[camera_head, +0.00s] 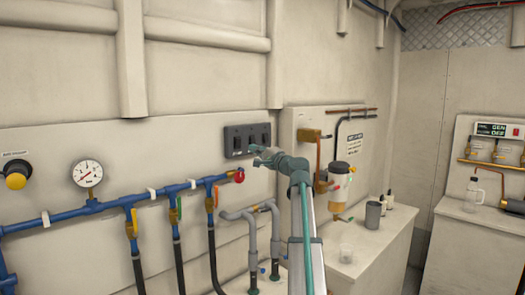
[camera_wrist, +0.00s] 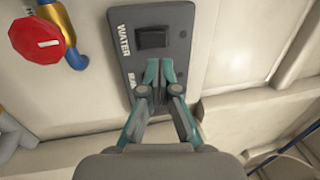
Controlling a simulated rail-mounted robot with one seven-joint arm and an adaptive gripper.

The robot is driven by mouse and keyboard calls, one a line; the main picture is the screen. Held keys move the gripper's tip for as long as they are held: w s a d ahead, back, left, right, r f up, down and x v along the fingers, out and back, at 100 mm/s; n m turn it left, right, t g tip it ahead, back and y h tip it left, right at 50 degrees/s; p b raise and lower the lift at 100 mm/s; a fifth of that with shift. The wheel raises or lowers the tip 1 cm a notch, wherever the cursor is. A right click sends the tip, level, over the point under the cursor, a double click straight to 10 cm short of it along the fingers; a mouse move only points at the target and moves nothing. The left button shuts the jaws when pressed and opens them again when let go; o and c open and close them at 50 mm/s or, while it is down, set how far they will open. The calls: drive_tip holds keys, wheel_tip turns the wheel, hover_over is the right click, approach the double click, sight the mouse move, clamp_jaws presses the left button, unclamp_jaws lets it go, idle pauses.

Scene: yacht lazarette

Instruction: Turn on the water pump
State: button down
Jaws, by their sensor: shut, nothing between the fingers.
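A dark grey switch panel (camera_head: 247,139) is fixed to the pale wall in the head view. In the wrist view the panel (camera_wrist: 178,18) fills the upper middle, with a black rocker switch (camera_wrist: 152,37) beside the label "WATER" (camera_wrist: 123,40). A second label below it is partly hidden by my fingers. My gripper (camera_wrist: 160,70) is shut and empty, its tips over the panel just below the WATER rocker. I cannot tell whether the tips touch the panel. In the head view my gripper (camera_head: 257,156) is at the panel's lower right.
A red knob (camera_head: 239,175) on a blue pipe is left of my gripper and also shows in the wrist view (camera_wrist: 37,40). A pressure gauge (camera_head: 88,174) and yellow knob (camera_head: 16,180) are farther left. A filter unit (camera_head: 338,185) stands close on the right.

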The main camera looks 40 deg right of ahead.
sight(239, 141)
drive_tip(key=w+p, duration=0.1)
drive_tip(key=w, duration=0.1)
drive_tip(key=w+r+p, duration=0.1)
drive_tip(key=w, duration=0.2)
drive_tip(key=shift+w+r, duration=0.15)
drive_tip(key=shift+w, duration=0.2)
drive_tip(key=shift+w+a, duration=0.15)
drive_tip(key=shift+w, duration=0.45)
